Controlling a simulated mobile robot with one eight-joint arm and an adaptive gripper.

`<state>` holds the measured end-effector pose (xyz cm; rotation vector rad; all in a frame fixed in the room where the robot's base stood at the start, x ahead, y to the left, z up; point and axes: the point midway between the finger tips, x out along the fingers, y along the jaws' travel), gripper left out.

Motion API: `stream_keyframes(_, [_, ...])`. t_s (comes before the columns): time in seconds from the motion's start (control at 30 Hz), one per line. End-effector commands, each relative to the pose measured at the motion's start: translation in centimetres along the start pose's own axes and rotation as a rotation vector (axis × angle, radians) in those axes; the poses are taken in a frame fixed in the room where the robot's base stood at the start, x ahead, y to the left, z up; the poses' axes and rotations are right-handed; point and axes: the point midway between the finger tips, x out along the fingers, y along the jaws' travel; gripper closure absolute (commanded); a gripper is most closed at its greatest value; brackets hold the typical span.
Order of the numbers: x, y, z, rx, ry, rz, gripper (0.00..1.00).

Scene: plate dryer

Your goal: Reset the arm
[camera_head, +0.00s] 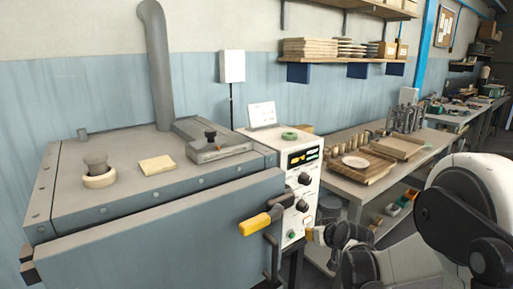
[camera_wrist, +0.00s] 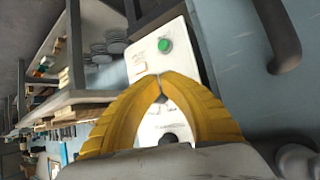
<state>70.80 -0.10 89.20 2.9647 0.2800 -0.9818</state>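My gripper (camera_head: 312,234) is at the lower middle of the head view, just right of the dryer's control panel (camera_head: 300,188). Its yellow fingers (camera_wrist: 158,78) curve inward and their tips meet in the wrist view, with nothing visible between them. The grey dryer (camera_head: 140,235) fills the left of the head view. Its yellow-ended handle (camera_head: 262,221) sticks out at the front right, apart from my gripper. In the wrist view, the white panel with a green button (camera_wrist: 165,45) lies beyond the fingertips.
A workbench (camera_head: 345,184) with wooden boards, a plate (camera_head: 355,161) and several cylinders runs along the wall at right. A dark bar handle (camera_head: 271,257) hangs below the yellow one; a dark curved bar shows in the wrist view (camera_wrist: 279,35). A shelf (camera_head: 345,60) is above.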

Motion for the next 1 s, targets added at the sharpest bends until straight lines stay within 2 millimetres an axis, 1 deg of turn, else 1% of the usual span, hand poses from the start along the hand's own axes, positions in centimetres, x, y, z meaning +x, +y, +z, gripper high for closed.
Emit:
stream_keyframes(0.03, [-2.5, -0.8, -0.5, 0.003, -0.019, 0.001, 1.00])
stream_keyframes(0.07, [-3.8, -1.1, -0.7, 0.005, -0.031, 0.004, 1.00])
stream_keyframes(0.1, [-5.6, -1.6, -0.9, 0.009, -0.047, 0.007, 1.00])
stream_keyframes(0.17, [-8.4, -2.2, -0.9, 0.015, -0.072, 0.014, 1.00])
stream_keyframes(0.2, [-10.2, -2.7, -0.7, 0.018, -0.088, 0.019, 1.00])
stream_keyframes(0.27, [-12.9, -3.3, -0.3, 0.024, -0.112, 0.027, 1.00])
stream_keyframes(0.3, [-14.7, -3.8, 0.1, 0.028, -0.127, 0.033, 1.00])
stream_keyframes(0.37, [-17.3, -4.3, 0.9, 0.034, -0.151, 0.043, 1.00])
stream_keyframes(0.4, [-19.0, -4.7, 1.6, 0.039, -0.166, 0.051, 1.00])
stream_keyframes(0.47, [-21.5, -5.1, 2.8, 0.046, -0.188, 0.063, 1.00])
stream_keyframes(0.5, [-23.1, -5.4, 3.7, 0.049, -0.203, 0.072, 1.00])
stream_keyframes(0.57, [-25.3, -5.8, 5.2, 0.055, -0.225, 0.086, 1.00])
stream_keyframes(0.6, [-26.6, -6.0, 6.3, 0.061, -0.238, 0.095, 1.00])
stream_keyframes(0.7, [-29.4, -6.3, 8.9, 0.070, -0.268, 0.118, 1.00])
stream_keyframes(0.8, [-31.4, -6.4, 11.0, 0.078, -0.290, 0.138, 1.00])
stream_keyframes(0.9, [-32.4, -6.5, 12.4, 0.084, -0.303, 0.150, 1.00])
stream_keyframes(1.0, [-32.9, -6.5, 13.0, 0.087, -0.310, 0.157, 1.00])
